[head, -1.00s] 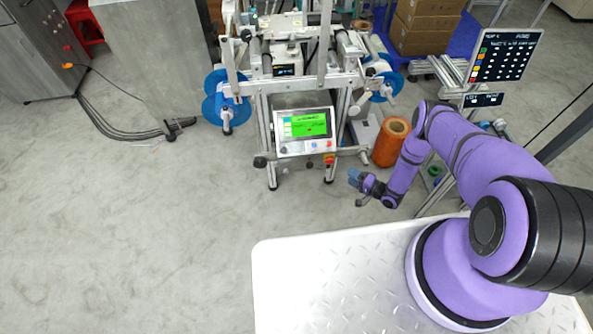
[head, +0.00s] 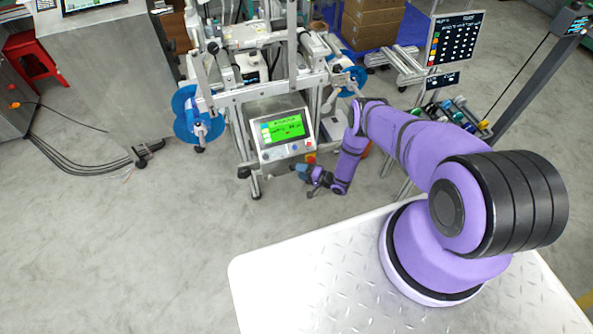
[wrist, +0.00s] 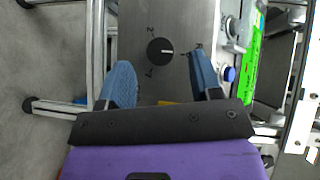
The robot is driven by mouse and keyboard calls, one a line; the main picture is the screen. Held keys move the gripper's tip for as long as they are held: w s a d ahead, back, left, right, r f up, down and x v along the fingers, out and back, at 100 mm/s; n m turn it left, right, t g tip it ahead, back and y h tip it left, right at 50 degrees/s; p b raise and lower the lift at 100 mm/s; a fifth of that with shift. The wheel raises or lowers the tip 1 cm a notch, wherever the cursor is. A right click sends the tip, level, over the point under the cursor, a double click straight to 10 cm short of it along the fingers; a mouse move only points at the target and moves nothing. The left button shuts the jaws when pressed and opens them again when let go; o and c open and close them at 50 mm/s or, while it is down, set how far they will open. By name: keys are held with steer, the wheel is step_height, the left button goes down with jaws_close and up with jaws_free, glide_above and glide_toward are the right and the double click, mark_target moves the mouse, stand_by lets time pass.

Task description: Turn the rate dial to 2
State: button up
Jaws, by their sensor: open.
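The rate dial appears to be the round black knob (wrist: 160,51) on a grey metal face in the wrist view. A light pointer line on it points right. Small marks are printed around it, one above, one below and one to the right; they are too small to read surely. My gripper (wrist: 160,76) is open, its two blue fingers on the near side of the knob, left and right of it, with nothing between them. In the head view my gripper (head: 299,171) is just below the machine's control panel (head: 285,136); the knob cannot be made out there.
The green screen (wrist: 252,38) and a blue button (wrist: 229,74) lie right of the knob. A red and yellow button (head: 310,158) sits at the panel's lower right corner. Metal frame legs (wrist: 97,50) stand at the left. Open floor (head: 120,240) lies at the left.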

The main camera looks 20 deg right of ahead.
mark_target(293, 167)
steer(key=shift+x, duration=1.3)
steer(key=c, duration=0.9)
steer(key=shift+r, duration=0.1)
steer(key=n+h, duration=0.3)
steer(key=h, duration=0.3)
steer(key=a+n+g+h, duration=0.1)
steer(key=n+h, duration=0.3)
steer(key=h, duration=0.2)
steer(key=a+n+g+h, duration=0.1)
steer(key=n+h, duration=0.3)
steer(key=h, duration=0.1)
steer(key=shift+r+h, duration=0.25)
steer(key=shift+h, duration=0.15)
